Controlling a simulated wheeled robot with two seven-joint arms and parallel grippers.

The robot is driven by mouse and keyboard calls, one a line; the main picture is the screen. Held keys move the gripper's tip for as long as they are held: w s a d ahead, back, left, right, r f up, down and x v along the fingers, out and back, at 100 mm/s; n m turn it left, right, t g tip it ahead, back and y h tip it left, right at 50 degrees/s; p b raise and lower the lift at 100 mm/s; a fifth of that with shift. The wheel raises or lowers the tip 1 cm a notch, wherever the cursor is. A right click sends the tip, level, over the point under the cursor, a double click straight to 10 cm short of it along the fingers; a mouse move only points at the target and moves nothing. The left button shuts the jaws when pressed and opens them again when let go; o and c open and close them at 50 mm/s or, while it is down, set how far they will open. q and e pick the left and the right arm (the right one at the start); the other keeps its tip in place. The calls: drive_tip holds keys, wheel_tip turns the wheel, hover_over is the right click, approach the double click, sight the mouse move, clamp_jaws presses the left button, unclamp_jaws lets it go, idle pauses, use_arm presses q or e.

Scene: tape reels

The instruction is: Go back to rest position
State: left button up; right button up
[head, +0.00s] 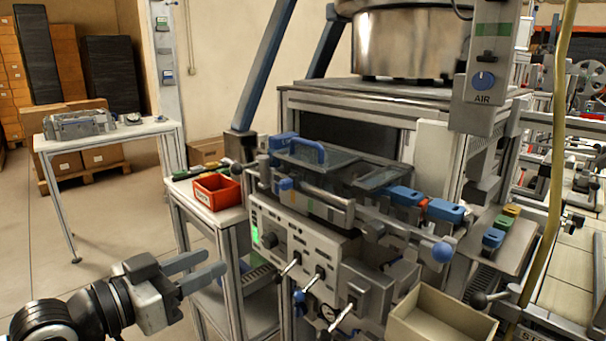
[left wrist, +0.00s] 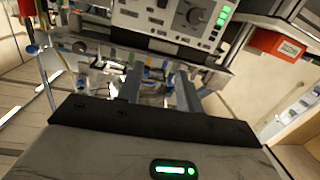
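My left gripper (head: 197,273) is at the lower left of the head view, to the left of the machine's front. Its two grey fingers are apart with nothing between them. In the left wrist view its fingers (left wrist: 160,92) also stand apart, pointing toward the machine's control panel (left wrist: 185,18). My right gripper is not in view. The tape machine (head: 330,225) stands in the middle of the head view, with a panel of knobs and levers on its front.
A red bin (head: 217,192) sits on a small side table left of the machine. A beige open box (head: 440,318) is at the lower right. A white table (head: 105,136) stands at the far left. The floor (head: 110,225) between is clear.

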use_arm(q)
drive_tip(key=s+d+f+n+g+y, duration=0.1)
drive_tip(key=s+f, duration=0.4)
drive_tip(key=f, duration=0.5)
drive_tip(key=s+d+f+n+g+y, duration=0.1)
drive_tip(key=s+f+y, duration=0.3)
drive_tip(key=f, duration=0.6)
drive_tip(key=s+d+f+n+y, duration=0.1)
drive_tip(key=s+f+n+y, duration=0.1)
drive_tip(key=s+f, duration=0.5)
wheel_tip(320, 180, down, 3)
drive_tip(key=shift+s+n+g+y, duration=0.3)
drive_tip(key=shift+n+g, duration=0.1)
idle(1.1)
